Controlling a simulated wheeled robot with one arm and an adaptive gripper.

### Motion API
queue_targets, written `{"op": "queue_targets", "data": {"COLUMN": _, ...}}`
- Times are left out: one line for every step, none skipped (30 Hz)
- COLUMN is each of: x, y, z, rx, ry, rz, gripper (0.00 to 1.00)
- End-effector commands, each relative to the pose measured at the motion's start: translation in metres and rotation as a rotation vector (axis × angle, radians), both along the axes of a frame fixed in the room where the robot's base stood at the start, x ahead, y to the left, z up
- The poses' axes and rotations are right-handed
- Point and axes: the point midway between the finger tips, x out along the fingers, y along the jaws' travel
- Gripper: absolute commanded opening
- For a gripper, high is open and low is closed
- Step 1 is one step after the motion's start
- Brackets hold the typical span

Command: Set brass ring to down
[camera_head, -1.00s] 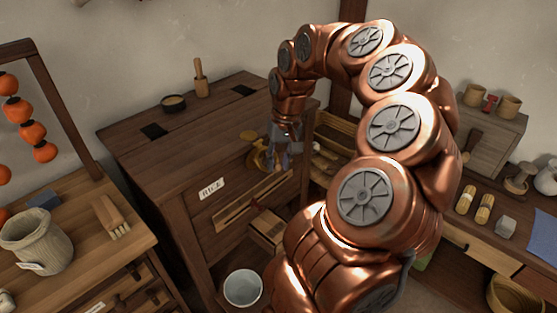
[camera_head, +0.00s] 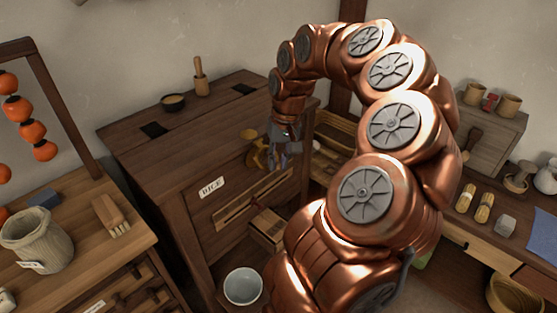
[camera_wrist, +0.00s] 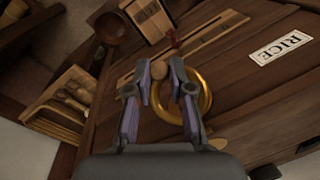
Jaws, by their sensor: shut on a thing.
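The brass ring (camera_wrist: 208,96) is on the front of the dark wooden cabinet, beside the RICE label. It also shows in the head view (camera_head: 256,157), just left of my gripper (camera_head: 285,155), partly hidden by it. In the wrist view my gripper (camera_wrist: 161,76) has its fingers on either side of the ring's left arc and is shut on it. The right finger covers part of the ring.
The RICE label (camera_head: 211,187) is on the cabinet front, above a long slot. A small open wooden box (camera_head: 268,226) juts out below, above a white bucket (camera_head: 243,287). Side counters stand left and right. A wooden ladle (camera_wrist: 112,28) shows in the wrist view.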

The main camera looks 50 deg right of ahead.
Motion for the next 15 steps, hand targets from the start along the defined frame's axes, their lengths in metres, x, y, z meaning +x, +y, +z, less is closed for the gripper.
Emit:
{"op": "queue_targets", "data": {"x": 0.000, "y": 0.000, "z": 0.000, "rx": 0.000, "ry": 0.000, "rz": 0.000, "gripper": 0.00}}
{"op": "queue_targets", "data": {"x": 0.000, "y": 0.000, "z": 0.000, "rx": 0.001, "ry": -0.001, "rz": 0.000, "gripper": 0.00}}
{"op": "queue_targets", "data": {"x": 0.000, "y": 0.000, "z": 0.000, "rx": 0.001, "ry": -0.001, "rz": 0.000, "gripper": 0.00}}
{"op": "queue_targets", "data": {"x": 0.000, "y": 0.000, "z": 0.000, "rx": 0.000, "ry": -0.001, "rz": 0.000, "gripper": 0.00}}
{"op": "queue_targets", "data": {"x": 0.000, "y": 0.000, "z": -0.001, "rx": 0.000, "ry": -0.004, "rz": 0.001, "gripper": 0.00}}
{"op": "queue_targets", "data": {"x": 0.000, "y": 0.000, "z": -0.001, "rx": 0.001, "ry": -0.006, "rz": 0.000, "gripper": 0.00}}
{"op": "queue_targets", "data": {"x": 0.000, "y": 0.000, "z": -0.002, "rx": 0.001, "ry": -0.010, "rz": 0.000, "gripper": 0.00}}
{"op": "queue_targets", "data": {"x": 0.000, "y": 0.000, "z": -0.003, "rx": 0.000, "ry": -0.015, "rz": 0.000, "gripper": 0.00}}
{"op": "queue_targets", "data": {"x": 0.000, "y": 0.000, "z": -0.004, "rx": -0.001, "ry": -0.022, "rz": 0.000, "gripper": 0.00}}
{"op": "queue_targets", "data": {"x": 0.001, "y": 0.000, "z": -0.005, "rx": 0.000, "ry": -0.029, "rz": 0.000, "gripper": 0.00}}
{"op": "queue_targets", "data": {"x": 0.001, "y": 0.000, "z": -0.006, "rx": -0.002, "ry": -0.037, "rz": 0.000, "gripper": 0.00}}
{"op": "queue_targets", "data": {"x": 0.001, "y": 0.000, "z": -0.007, "rx": -0.002, "ry": -0.049, "rz": -0.001, "gripper": 0.00}}
{"op": "queue_targets", "data": {"x": 0.001, "y": -0.001, "z": -0.008, "rx": -0.003, "ry": -0.060, "rz": -0.002, "gripper": 0.00}}
{"op": "queue_targets", "data": {"x": 0.001, "y": -0.001, "z": -0.010, "rx": -0.004, "ry": -0.071, "rz": -0.002, "gripper": 0.00}}
{"op": "queue_targets", "data": {"x": 0.002, "y": -0.001, "z": -0.012, "rx": -0.004, "ry": -0.088, "rz": -0.002, "gripper": 0.00}}
